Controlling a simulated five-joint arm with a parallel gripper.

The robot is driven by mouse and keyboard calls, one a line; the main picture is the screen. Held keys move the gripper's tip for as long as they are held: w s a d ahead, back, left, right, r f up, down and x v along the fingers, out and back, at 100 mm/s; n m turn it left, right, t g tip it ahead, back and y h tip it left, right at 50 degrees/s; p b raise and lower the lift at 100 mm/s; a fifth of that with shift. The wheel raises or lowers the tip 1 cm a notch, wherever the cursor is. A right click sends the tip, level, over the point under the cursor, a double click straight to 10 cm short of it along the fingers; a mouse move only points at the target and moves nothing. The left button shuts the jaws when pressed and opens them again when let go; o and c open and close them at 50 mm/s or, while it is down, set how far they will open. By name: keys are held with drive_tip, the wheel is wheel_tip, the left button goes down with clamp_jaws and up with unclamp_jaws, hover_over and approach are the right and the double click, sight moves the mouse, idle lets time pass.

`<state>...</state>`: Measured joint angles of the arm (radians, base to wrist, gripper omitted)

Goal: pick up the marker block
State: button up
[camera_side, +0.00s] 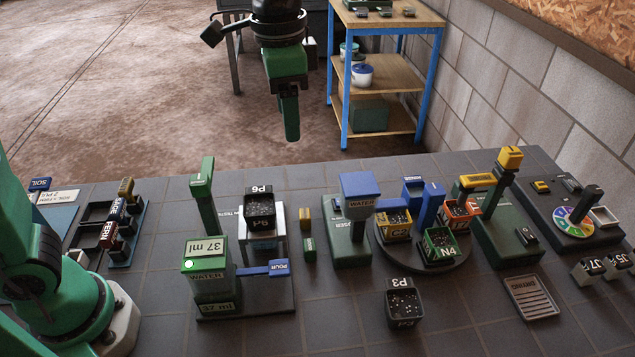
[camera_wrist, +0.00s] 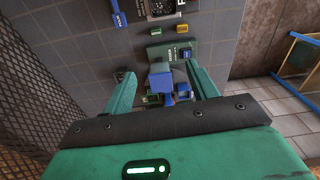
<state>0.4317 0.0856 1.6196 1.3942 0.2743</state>
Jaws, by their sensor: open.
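No block is clearly labelled as the marker block. Two small loose blocks that could be it are a yellow-brown one (camera_side: 305,219) and a green one (camera_side: 309,248), on the dark tiled table between the P6 stand and the blue-topped water station. In the wrist view they show as a yellow block (camera_wrist: 182,29) and a green block (camera_wrist: 154,31) near the top. My gripper (camera_side: 290,135) hangs high beyond the table's far edge, apart from both blocks. In the wrist view its two green fingers (camera_wrist: 162,84) are spread, with nothing held between them.
The water station (camera_side: 359,192) stands right of the blocks. The P6 cup (camera_side: 261,213) on its stand and the 37 ml water box (camera_side: 207,270) are to the left. A round turntable (camera_side: 420,262) carries several cups. The P3 cup (camera_side: 404,303) stands in front. A blue shelf (camera_side: 385,70) is behind.

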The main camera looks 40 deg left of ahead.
drive_tip(key=shift+d+f+m, duration=0.5)
drive_tip(key=shift+d+f, duration=0.05)
drive_tip(key=shift+d, duration=0.75)
hover_over(310, 245)
drive_tip(key=f, duration=2.3)
drive_tip(key=shift+s+a, duration=0.1)
drive_tip(key=shift+a, duration=0.1)
drive_tip(key=shift+f, duration=0.6)
drive_tip(key=shift+d+f, duration=0.15)
drive_tip(key=shift+f, duration=2.45)
drive_tip(key=c, duration=1.1)
drive_tip(key=shift+o, duration=0.2)
